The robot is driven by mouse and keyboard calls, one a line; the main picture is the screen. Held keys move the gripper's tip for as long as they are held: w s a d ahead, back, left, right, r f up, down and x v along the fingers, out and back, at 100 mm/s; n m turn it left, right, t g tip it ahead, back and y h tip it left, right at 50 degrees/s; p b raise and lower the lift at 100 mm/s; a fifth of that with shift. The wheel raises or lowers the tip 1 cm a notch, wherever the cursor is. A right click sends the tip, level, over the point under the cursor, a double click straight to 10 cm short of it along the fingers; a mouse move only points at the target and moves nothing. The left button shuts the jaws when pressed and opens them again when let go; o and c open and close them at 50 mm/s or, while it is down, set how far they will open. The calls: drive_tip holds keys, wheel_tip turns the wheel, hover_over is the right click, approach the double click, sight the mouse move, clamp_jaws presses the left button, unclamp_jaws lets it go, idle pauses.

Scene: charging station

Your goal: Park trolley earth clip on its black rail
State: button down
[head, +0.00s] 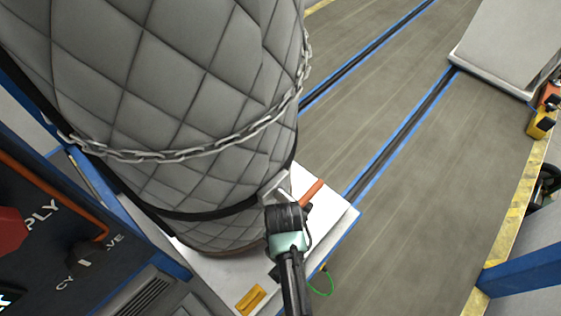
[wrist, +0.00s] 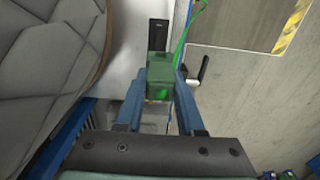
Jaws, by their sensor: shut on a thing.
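The earth clip (wrist: 160,87) is a green block with a bright green spot. It sits between the two blue fingers of my gripper (wrist: 161,78) in the wrist view, and the gripper is shut on it. A green cable (wrist: 184,36) rises beside the clip. The black rail (wrist: 158,34) is a short dark bar on the pale trolley deck, just beyond the clip in the picture. I cannot tell whether clip and rail touch. In the head view my gripper (head: 288,243) is over the trolley deck (head: 337,207); its fingers and the clip are hidden, and a green cable loop (head: 322,286) shows.
A large quilted grey cylinder (head: 170,90) with a chain (head: 190,152) stands close to the gripper's left. An orange handle (head: 311,193) is nearby. A black crank-like handle (wrist: 197,73) is right of the clip. Open floor (head: 400,215) lies right of the trolley.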

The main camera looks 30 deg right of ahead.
drive_tip(key=shift+w+d+r, duration=0.5)
drive_tip(key=shift+w+r, duration=0.1)
drive_tip(key=shift+f, duration=0.1)
drive_tip(key=shift+s+f+b, duration=0.15)
drive_tip(key=shift+f+b, duration=0.55)
drive_tip(key=shift+b, duration=0.15)
wheel_tip(320, 180, down, 4)
drive_tip(key=b, duration=0.3)
drive_tip(key=shift+a+r, duration=0.1)
drive_tip(key=shift+r, duration=0.1)
drive_tip(key=shift+s+f+b, duration=0.15)
drive_tip(key=shift+f+b, duration=0.35)
drive_tip(key=shift+b, duration=0.15)
drive_tip(key=shift+p, duration=0.75)
drive_tip(key=shift+f+b, duration=1.45)
drive_tip(key=shift+f, duration=0.65)
drive_tip(key=shift+c, duration=2.2)
unclamp_jaws()
